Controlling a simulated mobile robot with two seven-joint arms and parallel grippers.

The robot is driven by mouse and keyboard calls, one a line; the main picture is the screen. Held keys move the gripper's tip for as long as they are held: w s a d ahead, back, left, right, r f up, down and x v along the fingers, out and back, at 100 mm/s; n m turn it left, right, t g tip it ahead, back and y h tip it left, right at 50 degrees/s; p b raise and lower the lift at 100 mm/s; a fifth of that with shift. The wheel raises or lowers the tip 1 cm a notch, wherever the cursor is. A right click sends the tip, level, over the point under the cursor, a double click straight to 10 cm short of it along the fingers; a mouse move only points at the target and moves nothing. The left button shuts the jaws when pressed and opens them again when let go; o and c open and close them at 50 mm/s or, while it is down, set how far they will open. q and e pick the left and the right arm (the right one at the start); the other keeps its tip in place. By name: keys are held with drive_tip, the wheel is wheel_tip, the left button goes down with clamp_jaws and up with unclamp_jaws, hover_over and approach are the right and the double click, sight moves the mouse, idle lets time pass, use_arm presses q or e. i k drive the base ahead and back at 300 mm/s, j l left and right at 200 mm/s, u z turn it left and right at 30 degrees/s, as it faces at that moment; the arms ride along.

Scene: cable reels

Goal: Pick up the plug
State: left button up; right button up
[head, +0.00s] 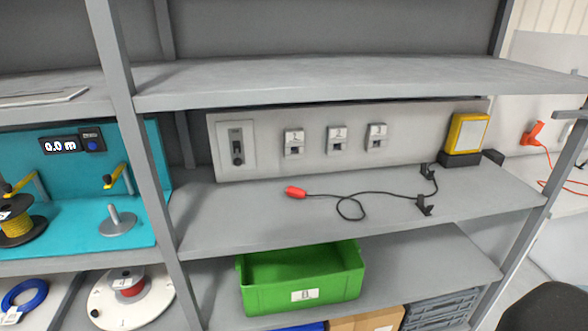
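A red plug (295,192) lies on the middle grey shelf (250,225), left of centre. A thin black cable (375,192) runs from it, makes a loop on the shelf, and leads right to small black brackets (426,207). An orange connector (533,131) with an orange cord is on the far right, outside the shelf unit. Neither of my grippers is in view, and nothing is seen touching the red plug.
A grey panel behind the shelf carries a switch box (237,147) and several small sockets (337,138). A yellow-framed device (466,135) stands at the right. A green crate (303,283) sits below. Reels are at left. Shelf space around the plug is clear.

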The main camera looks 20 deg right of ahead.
sight(292, 190)
drive_tip(key=l, duration=0.85)
drive_tip(key=i+l+z, duration=0.1)
drive_tip(key=l, duration=0.75)
drive_tip(key=i+l+z, duration=0.1)
drive_tip(key=l, duration=0.75)
